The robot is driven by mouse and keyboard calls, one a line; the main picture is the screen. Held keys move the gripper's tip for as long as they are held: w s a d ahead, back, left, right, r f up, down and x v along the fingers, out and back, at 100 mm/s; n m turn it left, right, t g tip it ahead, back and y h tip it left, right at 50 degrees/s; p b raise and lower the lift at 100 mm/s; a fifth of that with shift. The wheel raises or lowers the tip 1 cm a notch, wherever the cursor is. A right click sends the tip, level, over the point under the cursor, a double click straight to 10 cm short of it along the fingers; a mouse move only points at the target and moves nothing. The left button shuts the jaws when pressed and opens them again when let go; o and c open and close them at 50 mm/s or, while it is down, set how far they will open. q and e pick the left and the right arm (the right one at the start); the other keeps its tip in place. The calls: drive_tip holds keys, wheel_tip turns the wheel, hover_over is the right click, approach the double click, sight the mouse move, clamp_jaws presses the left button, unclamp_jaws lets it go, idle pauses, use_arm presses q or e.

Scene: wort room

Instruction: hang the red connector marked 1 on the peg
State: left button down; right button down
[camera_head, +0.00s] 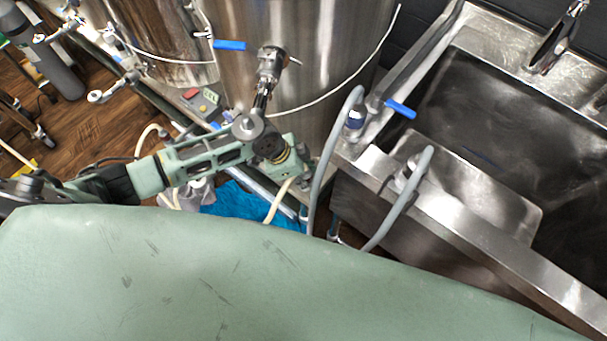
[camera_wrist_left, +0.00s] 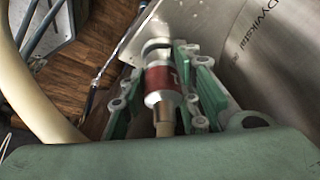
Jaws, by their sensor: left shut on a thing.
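The red connector (camera_wrist_left: 161,79) has a red band with a pale mark and silver ends. In the left wrist view it sits between the green fingers of my left gripper (camera_wrist_left: 172,80), which is shut on it. A cream hose runs from its near end. In the head view my left gripper (camera_head: 297,172) is in front of the steel tank, left of the sink, with a cream hose (camera_head: 277,203) hanging below it. The connector is hard to make out there. I cannot clearly pick out the peg. My right gripper is not in view.
A steel tank (camera_head: 300,50) stands close behind the left gripper. A grey hose with a blue-banded connector (camera_head: 355,116) is just right, beside a blue-handled valve (camera_head: 400,108). The steel sink (camera_head: 490,120) fills the right. In the wrist view a metal plate (camera_wrist_left: 135,45) lies beyond the connector.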

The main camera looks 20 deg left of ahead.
use_arm(q)
drive_tip(key=shift+f, duration=0.25)
drive_tip(key=c, duration=1.3)
unclamp_jaws()
drive_tip(key=shift+o, duration=0.2)
drive_tip(key=shift+r, duration=0.1)
drive_tip(key=v, duration=1.2)
